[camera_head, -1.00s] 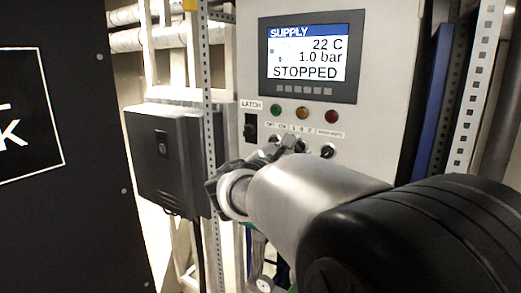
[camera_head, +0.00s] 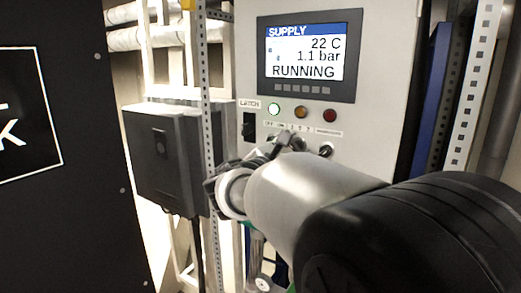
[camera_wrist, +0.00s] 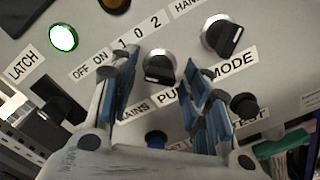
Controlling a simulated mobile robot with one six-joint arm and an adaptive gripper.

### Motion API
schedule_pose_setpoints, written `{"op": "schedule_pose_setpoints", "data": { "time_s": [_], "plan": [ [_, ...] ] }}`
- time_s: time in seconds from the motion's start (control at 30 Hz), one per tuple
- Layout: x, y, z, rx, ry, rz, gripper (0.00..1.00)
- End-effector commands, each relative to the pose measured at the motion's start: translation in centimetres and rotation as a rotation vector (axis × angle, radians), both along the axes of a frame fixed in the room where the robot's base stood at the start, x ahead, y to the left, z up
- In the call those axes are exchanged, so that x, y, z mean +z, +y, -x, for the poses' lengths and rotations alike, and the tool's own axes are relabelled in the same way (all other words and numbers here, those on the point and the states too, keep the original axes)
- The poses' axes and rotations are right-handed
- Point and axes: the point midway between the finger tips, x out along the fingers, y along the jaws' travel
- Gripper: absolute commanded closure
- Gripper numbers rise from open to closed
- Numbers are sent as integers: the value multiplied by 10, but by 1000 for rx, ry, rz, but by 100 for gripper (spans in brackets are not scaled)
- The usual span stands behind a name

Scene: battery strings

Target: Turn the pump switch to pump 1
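The pump switch (camera_wrist: 159,67) is a black knob with a silver collar, below the label "1 0 2" in the wrist view. Which number it points to is not clear. My gripper (camera_wrist: 160,62) is open, with its blue-padded fingers on either side of this knob. There is a visible gap to each finger, so it is not clamped. In the head view, my gripper (camera_head: 281,147) is at the knob row and partly hides the switches. The supply display (camera_head: 307,52) reads RUNNING, 22 C, 1.1 bar. The green lamp (camera_head: 274,109) is lit.
The mode knob (camera_wrist: 222,37) is close right of my right finger. The mains knob area is hidden behind my left finger. A black latch switch (camera_head: 249,127) is at the left. Amber (camera_head: 301,112) and red (camera_head: 329,115) lamps are unlit. A black box (camera_head: 163,160) stands left of the panel.

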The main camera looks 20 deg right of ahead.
Motion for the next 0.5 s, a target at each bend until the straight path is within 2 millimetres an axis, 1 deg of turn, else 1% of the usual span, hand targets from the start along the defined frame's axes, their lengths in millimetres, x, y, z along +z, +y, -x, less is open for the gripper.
{"op": "schedule_pose_setpoints", "data": {
  "time_s": [0.33, 0.43, 0.5],
  "plan": [
    [0, 2, 1, 1, -1, -1, 53],
    [1, 10, 7, 3, -2, -1, 53],
    [0, 20, 14, 4, -1, -2, 53]
  ]
}}
